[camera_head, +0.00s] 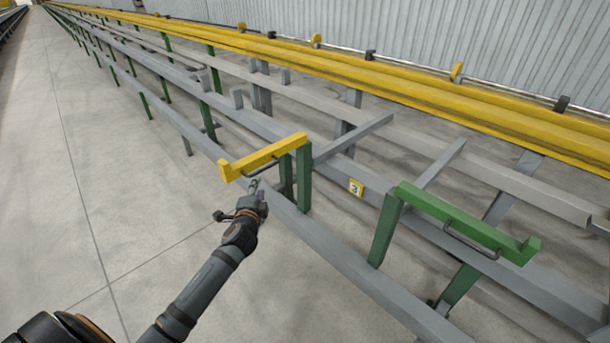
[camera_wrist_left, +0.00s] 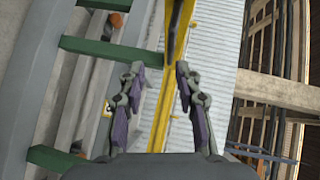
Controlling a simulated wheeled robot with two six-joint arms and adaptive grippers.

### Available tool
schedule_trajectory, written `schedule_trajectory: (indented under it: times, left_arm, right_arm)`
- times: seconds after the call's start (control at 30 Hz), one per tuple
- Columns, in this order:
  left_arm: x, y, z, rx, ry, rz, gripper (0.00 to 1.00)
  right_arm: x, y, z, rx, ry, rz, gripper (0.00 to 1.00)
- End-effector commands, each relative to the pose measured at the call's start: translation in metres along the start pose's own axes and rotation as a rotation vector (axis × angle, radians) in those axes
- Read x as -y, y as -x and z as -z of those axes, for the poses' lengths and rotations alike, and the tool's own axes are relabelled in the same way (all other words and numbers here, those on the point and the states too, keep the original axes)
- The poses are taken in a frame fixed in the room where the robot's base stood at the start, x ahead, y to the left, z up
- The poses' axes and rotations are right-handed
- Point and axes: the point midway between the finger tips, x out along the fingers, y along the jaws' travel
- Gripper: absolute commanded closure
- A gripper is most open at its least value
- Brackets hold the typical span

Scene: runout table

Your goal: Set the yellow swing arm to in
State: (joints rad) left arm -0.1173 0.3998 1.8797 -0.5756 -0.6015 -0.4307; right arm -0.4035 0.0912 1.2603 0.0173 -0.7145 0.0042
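The yellow swing arm (camera_head: 262,157) sits on a green post and points left, out over the floor side of the grey rail. A thin dark handle (camera_head: 263,168) hangs along its side. My left gripper (camera_head: 254,184) is just below the arm's outer half, close to the handle; contact cannot be told. In the left wrist view my left gripper (camera_wrist_left: 160,68) has its two fingers apart. A yellow bar (camera_wrist_left: 167,75) shows in the gap between them; whether it is the swing arm or something behind is unclear. My right gripper is not in view.
A green swing arm (camera_head: 465,224) with its own handle stands to the right, pointing right. A number 3 plate (camera_head: 356,187) sits on the grey rail between them. Long yellow rails (camera_head: 400,88) run behind. The concrete floor (camera_head: 110,190) at left is clear.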

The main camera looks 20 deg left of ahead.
Motion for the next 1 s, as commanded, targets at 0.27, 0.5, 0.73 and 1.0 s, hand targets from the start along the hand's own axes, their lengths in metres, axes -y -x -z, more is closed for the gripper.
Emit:
schedule_trajectory:
  times: [0.27,0.5,0.73,1.0]
  left_arm:
    - [0.013,-0.005,0.004,-0.005,-0.017,0.03,0.66]
    - [0.014,-0.053,0.004,-0.005,-0.014,0.031,0.66]
    - [0.014,-0.092,0.005,-0.006,-0.014,0.029,0.66]
    - [0.015,-0.103,0.005,-0.007,-0.014,0.027,0.66]
  right_arm:
    - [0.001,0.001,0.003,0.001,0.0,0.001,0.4]
    - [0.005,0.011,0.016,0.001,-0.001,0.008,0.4]
    - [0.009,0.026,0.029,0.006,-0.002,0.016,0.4]
    - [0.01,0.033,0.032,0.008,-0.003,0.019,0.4]
